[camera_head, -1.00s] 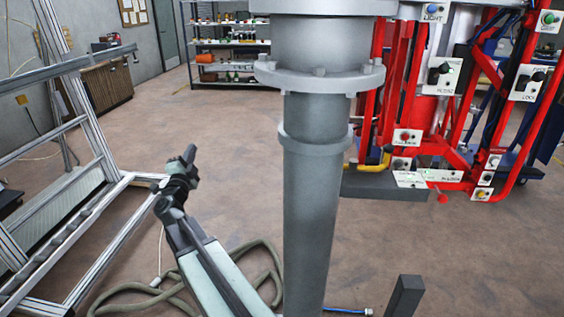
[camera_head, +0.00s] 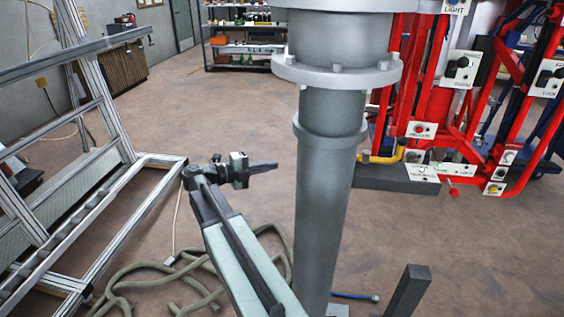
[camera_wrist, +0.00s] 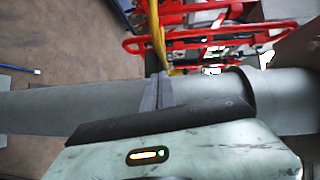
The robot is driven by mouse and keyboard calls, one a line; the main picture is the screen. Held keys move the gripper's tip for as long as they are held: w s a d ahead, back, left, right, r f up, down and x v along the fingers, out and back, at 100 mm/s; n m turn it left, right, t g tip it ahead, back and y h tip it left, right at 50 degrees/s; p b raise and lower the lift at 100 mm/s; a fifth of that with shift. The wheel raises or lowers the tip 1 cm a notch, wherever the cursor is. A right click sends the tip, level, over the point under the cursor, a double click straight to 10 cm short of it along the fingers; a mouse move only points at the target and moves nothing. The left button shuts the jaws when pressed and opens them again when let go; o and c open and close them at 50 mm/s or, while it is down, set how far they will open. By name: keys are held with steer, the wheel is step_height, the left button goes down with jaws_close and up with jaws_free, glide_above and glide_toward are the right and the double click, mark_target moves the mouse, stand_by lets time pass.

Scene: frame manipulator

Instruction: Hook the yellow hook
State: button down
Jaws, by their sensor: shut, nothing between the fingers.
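The yellow hook (camera_head: 384,157) is a small curved bar at the lower left of the red frame, behind and right of the grey pipe in the head view.
The thick grey flanged pipe (camera_head: 325,185) stands between my gripper and the red frame (camera_head: 455,135). A dark grey block (camera_head: 405,178) sits below the hook. A metal frame (camera_head: 110,210) stands left. A hose (camera_head: 135,282) lies on the floor near my arm.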

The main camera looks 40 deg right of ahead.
steer(key=d+f+b, duration=0.1)
steer(key=d, duration=1.1)
steer(key=shift+s+f, duration=0.2)
steer(key=shift+s, duration=0.15)
